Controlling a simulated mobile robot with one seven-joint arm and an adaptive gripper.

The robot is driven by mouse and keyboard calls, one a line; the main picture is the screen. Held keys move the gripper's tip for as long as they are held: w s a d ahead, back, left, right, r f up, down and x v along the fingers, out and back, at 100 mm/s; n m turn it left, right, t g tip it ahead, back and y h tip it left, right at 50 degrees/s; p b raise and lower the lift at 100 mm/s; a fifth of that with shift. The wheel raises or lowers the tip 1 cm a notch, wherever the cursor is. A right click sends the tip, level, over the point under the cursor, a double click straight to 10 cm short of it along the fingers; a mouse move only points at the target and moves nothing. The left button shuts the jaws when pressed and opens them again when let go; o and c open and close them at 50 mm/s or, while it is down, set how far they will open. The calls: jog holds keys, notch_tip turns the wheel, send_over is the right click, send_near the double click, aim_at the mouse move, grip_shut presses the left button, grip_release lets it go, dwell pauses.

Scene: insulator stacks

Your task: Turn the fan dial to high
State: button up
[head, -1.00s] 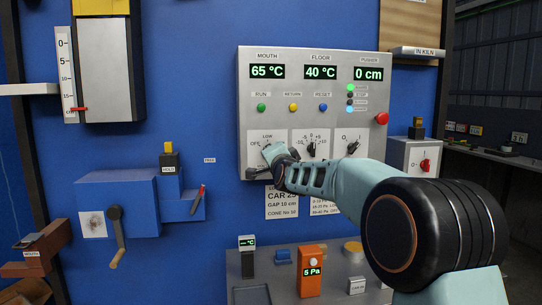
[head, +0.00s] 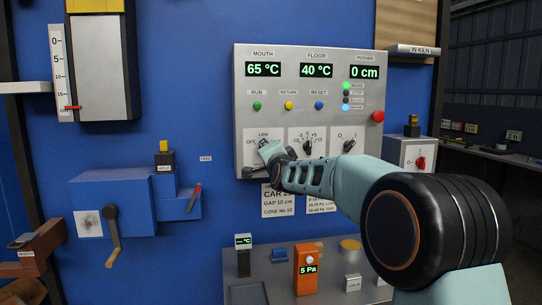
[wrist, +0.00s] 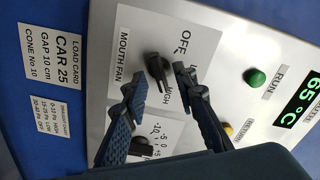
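The mouth fan dial (wrist: 158,71) is a black knob on a white plate lettered OFF and HIGH in the wrist view. Its long end points down the picture toward the partly covered HIGH lettering. My gripper (wrist: 161,78) is open, with one finger on each side of the dial. Small gaps seem to show between fingers and knob; I cannot tell if either touches. In the head view my gripper (head: 262,162) is at the lower left of the control panel (head: 240,100) and hides the dial, leaving OFF and LOW lettering showing.
A second dial (head: 307,147) and a third dial (head: 348,146) sit to the right on the same panel. Green (head: 257,106), yellow (head: 288,105) and blue (head: 319,105) buttons are above. A red button (head: 377,116) is at the right edge. A crank (head: 112,235) stands clear to the left.

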jog(key=v, duration=1.1)
jog(key=shift+s, duration=0.15)
jog(key=shift+d+r, duration=0.1)
